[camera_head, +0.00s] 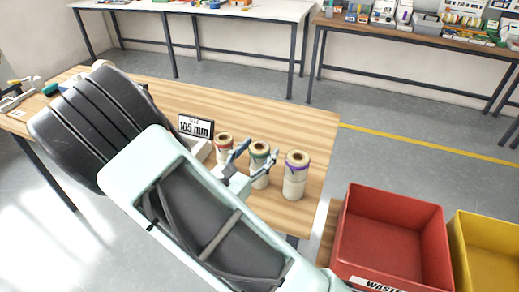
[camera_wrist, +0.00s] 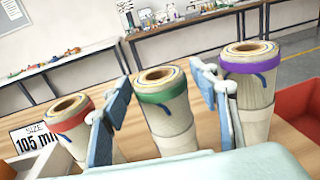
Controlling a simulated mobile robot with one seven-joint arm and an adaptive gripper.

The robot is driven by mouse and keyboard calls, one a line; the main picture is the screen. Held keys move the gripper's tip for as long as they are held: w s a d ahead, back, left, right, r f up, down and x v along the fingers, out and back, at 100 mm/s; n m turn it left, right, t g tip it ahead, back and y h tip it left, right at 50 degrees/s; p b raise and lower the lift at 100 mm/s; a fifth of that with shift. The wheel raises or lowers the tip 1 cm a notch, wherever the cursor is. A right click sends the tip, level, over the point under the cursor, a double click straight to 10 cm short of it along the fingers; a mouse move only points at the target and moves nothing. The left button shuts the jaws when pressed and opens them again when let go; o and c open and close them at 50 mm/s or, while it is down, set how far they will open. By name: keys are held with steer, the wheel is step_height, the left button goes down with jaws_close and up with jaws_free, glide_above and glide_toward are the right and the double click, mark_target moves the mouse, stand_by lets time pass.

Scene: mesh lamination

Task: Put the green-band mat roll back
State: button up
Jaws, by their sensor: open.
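The green-band mat roll (camera_head: 259,163) stands upright on the wooden table between a red-band roll (camera_head: 224,146) and a purple-band roll (camera_head: 296,176). In the wrist view the green-band roll (camera_wrist: 168,112) stands between the two fingers of my gripper (camera_wrist: 162,98), its green band near the top. My gripper (camera_head: 251,160) is open, with a finger on either side of the roll. A gap shows between the roll and the right finger; contact on the left is unclear. The red-band roll (camera_wrist: 82,125) is left of the fingers and the purple-band roll (camera_wrist: 250,95) is right.
A size sign (camera_head: 196,127) reading 105 mm stands behind a pale tray beside the rolls. A red waste bin (camera_head: 393,235) and a yellow bin (camera_head: 488,250) stand right of the table (camera_head: 309,127). My arm covers much of the table.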

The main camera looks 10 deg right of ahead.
steer(key=v, duration=1.1)
steer(key=shift+s+a, duration=0.15)
steer(key=shift+a, duration=0.05)
